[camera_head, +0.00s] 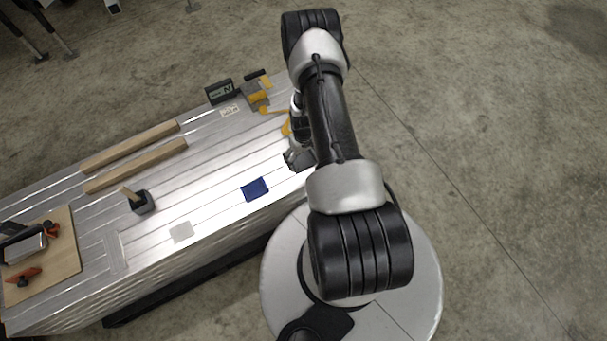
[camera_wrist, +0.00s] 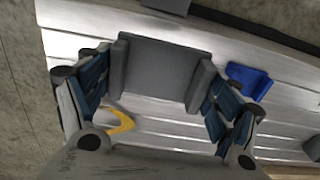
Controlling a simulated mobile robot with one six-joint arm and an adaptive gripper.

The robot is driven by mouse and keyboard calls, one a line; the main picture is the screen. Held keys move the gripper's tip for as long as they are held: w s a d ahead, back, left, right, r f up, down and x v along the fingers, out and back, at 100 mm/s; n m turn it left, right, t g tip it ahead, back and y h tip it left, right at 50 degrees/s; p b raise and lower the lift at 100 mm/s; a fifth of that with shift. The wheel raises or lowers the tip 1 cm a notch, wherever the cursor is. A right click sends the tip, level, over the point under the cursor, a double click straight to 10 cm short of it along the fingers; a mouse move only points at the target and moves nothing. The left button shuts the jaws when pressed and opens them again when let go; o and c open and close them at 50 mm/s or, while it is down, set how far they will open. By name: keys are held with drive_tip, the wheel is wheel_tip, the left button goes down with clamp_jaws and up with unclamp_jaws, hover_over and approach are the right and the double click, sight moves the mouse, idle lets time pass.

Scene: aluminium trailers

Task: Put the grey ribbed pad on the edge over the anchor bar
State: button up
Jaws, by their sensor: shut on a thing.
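The grey pad (camera_wrist: 160,70) fills the space between the fingers of my gripper (camera_wrist: 155,95) in the wrist view. It has a broad flat face with a raised wall on each side, and the fingers press on those walls. In the head view my gripper (camera_head: 298,158) is over the right end of the silver trailer bed (camera_head: 215,160), partly hidden by my arm. I cannot pick out the anchor bar in either view. A grey block (camera_wrist: 168,5) is cut off at the top of the wrist view, and I cannot tell what it is.
A blue piece (camera_head: 255,189) lies on the bed, also right of the pad in the wrist view (camera_wrist: 248,80). A yellow curved thing (camera_wrist: 118,122) lies near the left finger.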

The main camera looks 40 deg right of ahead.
sight(303, 177)
wheel_tip(303, 177, down, 12)
drive_tip(key=b, duration=0.3)
drive_tip(key=shift+f, duration=0.25)
drive_tip(key=shift+f+b, duration=0.2)
drive_tip(key=shift+b, duration=0.2)
drive_tip(key=o, duration=1)
drive_tip(key=shift+r, duration=0.15)
